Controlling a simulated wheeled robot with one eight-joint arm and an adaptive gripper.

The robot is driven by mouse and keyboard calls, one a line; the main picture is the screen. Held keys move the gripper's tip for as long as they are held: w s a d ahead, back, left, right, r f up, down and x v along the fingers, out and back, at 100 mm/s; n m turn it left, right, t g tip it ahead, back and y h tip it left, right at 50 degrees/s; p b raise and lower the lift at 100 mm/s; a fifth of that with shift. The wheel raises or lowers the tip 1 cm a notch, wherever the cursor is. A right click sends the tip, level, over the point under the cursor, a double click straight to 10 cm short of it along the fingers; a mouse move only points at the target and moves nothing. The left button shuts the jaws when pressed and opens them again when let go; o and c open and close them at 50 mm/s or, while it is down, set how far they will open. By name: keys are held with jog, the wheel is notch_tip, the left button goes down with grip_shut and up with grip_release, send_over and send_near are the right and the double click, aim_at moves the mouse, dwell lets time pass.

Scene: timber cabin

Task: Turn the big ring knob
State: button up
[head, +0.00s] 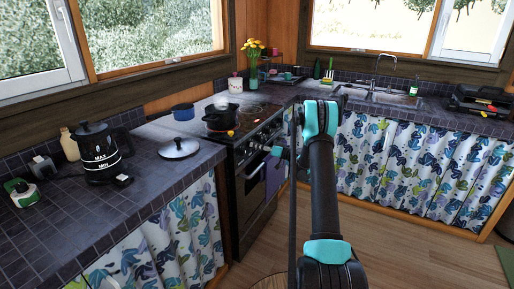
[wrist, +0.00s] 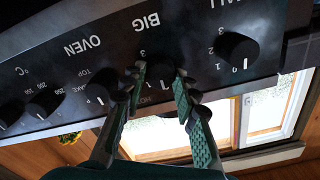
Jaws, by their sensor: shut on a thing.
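The big ring knob (wrist: 160,76) is a dark round knob on the black stove panel, under the upside-down word BIG in the wrist view. My gripper (wrist: 160,88) has one finger on each side of it and is shut on it. The fingers hide the knob's sides, and its pointer is hard to make out. In the head view my arm reaches to the front of the stove (head: 239,205), where the knob is hidden or too small to tell.
The small ring knob (wrist: 238,50) sits just right of my fingers in the wrist view, and oven knobs (wrist: 46,102) to the left. A black pot (head: 221,121) stands on the stove. A lid (head: 179,149) and kettle (head: 99,157) are on the left counter.

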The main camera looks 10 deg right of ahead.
jog(key=o, duration=1.1)
jog(key=shift+o, duration=0.2)
jog(key=shift+d, duration=0.1)
jog(key=v, duration=1.2)
